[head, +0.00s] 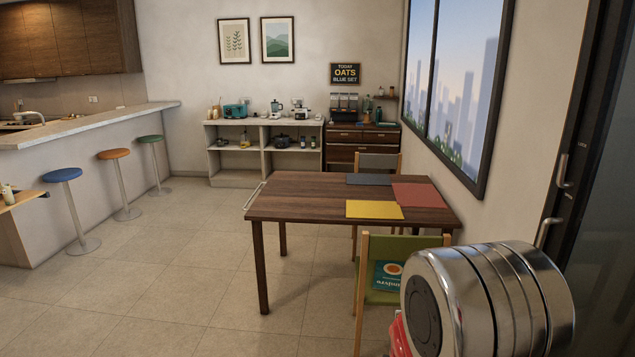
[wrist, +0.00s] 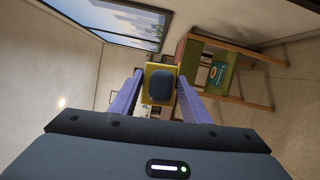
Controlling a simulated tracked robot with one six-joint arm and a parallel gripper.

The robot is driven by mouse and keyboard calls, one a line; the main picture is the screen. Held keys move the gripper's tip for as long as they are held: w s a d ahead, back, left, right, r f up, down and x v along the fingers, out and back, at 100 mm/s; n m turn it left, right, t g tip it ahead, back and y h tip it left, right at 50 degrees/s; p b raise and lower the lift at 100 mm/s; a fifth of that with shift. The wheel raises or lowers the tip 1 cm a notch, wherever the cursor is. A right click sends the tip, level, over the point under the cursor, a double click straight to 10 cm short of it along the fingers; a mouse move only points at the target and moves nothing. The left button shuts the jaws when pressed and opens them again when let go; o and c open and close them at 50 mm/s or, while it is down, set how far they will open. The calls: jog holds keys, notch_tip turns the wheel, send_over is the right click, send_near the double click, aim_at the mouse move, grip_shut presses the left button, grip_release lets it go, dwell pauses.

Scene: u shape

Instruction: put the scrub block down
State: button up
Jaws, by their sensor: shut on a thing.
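The scrub block (wrist: 152,98) shows in the wrist view, yellow with a dark rounded pad on the side toward the camera. My gripper (wrist: 160,80) is shut on it, with one purple finger on each side. The block is held up in the air, with the room tilted behind it. In the head view, part of my arm fills the lower right corner; the block and the fingers are not visible there.
A dark wooden table (head: 297,198) bears a yellow mat (head: 374,210), a red mat (head: 418,195) and a grey mat (head: 369,179). A green chair (head: 405,253) holding a teal book (head: 387,275) stands at its near side. Open floor lies left; stools (head: 62,175) line the counter.

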jog(key=a+f+n+y, duration=0.1)
jog(key=a+y, duration=0.1)
jog(key=a, duration=0.4)
jog(key=shift+a+t, duration=0.2)
jog(key=shift+t, duration=0.2)
jog(key=shift+w+f, duration=0.1)
